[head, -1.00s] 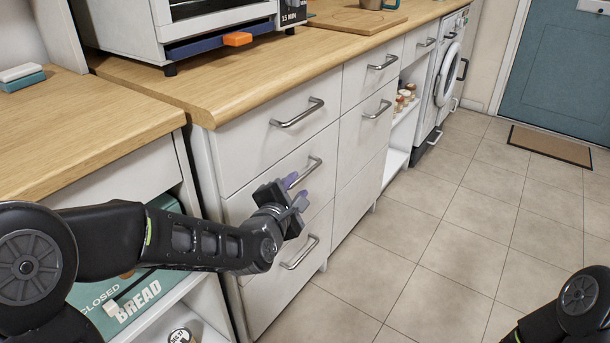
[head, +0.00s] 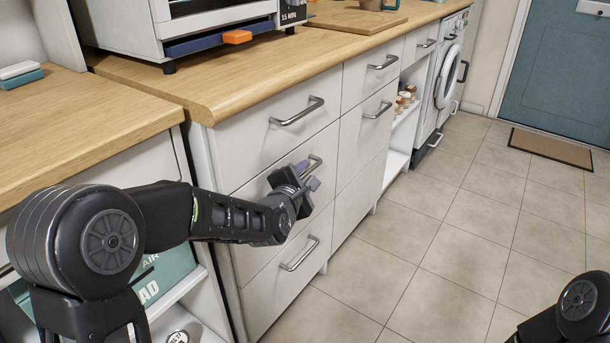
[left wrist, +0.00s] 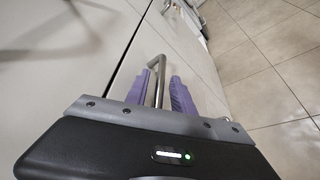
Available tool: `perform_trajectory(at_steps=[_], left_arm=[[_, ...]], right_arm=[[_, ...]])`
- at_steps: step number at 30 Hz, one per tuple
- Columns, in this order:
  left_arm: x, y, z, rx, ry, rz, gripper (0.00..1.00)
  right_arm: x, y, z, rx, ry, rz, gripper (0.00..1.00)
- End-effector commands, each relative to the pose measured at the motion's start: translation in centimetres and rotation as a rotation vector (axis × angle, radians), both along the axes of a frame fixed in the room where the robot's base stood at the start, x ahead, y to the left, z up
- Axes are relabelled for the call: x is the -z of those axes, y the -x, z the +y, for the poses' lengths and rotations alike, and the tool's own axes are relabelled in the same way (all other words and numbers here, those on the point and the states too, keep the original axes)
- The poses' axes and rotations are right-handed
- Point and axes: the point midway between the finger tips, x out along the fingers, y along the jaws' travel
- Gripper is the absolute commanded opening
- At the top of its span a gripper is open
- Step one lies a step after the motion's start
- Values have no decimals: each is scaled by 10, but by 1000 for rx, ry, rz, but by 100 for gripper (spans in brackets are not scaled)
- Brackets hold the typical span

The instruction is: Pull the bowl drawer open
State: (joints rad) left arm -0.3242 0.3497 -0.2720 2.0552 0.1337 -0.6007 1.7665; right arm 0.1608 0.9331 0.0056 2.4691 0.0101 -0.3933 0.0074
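The left column of white drawers has three fronts, all flush and closed. The middle drawer (head: 243,205) has a metal bar handle (head: 315,164). No mark shows which drawer holds bowls. My left gripper (head: 307,176) is at the middle drawer's handle and partly hides it. In the left wrist view, the purple fingers (left wrist: 163,76) are spread, with the bar handle (left wrist: 157,68) between them, closer to the left finger. I cannot tell whether they touch. Only a dark part of my right arm shows at the bottom right; its gripper is out of view.
Above is the top drawer's handle (head: 297,111), and below is the bottom drawer's handle (head: 299,253). A wooden counter (head: 240,85) with an oven overhangs the fronts. The tiled floor (head: 430,235) to the right is clear.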

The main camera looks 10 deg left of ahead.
Motion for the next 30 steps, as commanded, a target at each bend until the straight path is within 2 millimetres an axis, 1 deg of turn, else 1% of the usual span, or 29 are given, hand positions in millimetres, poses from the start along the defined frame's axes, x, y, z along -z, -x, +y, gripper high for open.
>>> perform_trajectory(at_steps=[1, 10, 30], left_arm=[[0, 0, 0, 0, 0, 0, 24], [0, 0, 0, 0, 0, 0, 0], [0, 0, 0, 1, 0, 1, 0]], right_arm=[[0, 0, 0, 0, 0, 0, 36], [0, 0, 0, 0, 0, 0, 36], [0, 0, 0, 0, 0, 0, 36]])
